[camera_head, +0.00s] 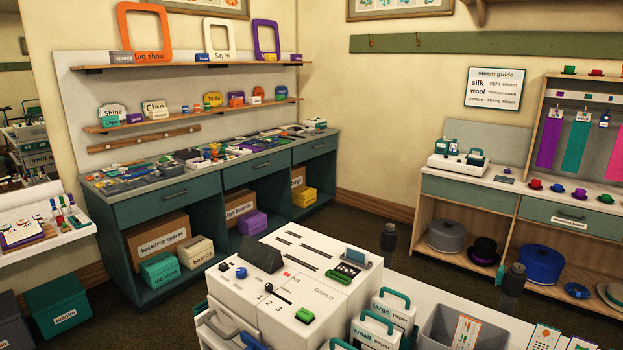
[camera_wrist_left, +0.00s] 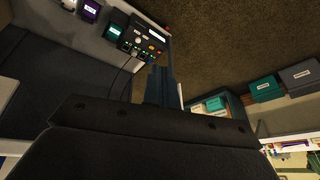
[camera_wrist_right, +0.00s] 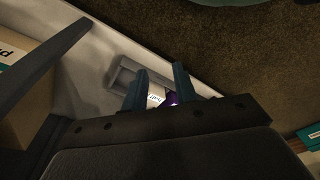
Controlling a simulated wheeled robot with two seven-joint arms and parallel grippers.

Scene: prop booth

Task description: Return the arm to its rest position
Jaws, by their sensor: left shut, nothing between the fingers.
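My left gripper (camera_wrist_left: 160,85) shows in the left wrist view. Its fingers are together with nothing between them, over dark brown floor beside a grey unit. My right gripper (camera_wrist_right: 160,78) shows in the right wrist view with its two fingers apart. A small white label (camera_wrist_right: 154,100) and a purple thing (camera_wrist_right: 171,98) show in the gap, partly hidden by the gripper body; I cannot tell how far below the fingers they are. Neither gripper can be made out in the head view.
A dark control box (camera_wrist_left: 140,42) with a cable sits near the left gripper. A grey tray (camera_wrist_right: 125,76) and a cardboard box (camera_wrist_right: 25,85) lie by the right one. A white machine (camera_head: 300,270) stands ahead, with a teal workbench (camera_head: 215,190) behind it. Carpet between the furniture is partly clear.

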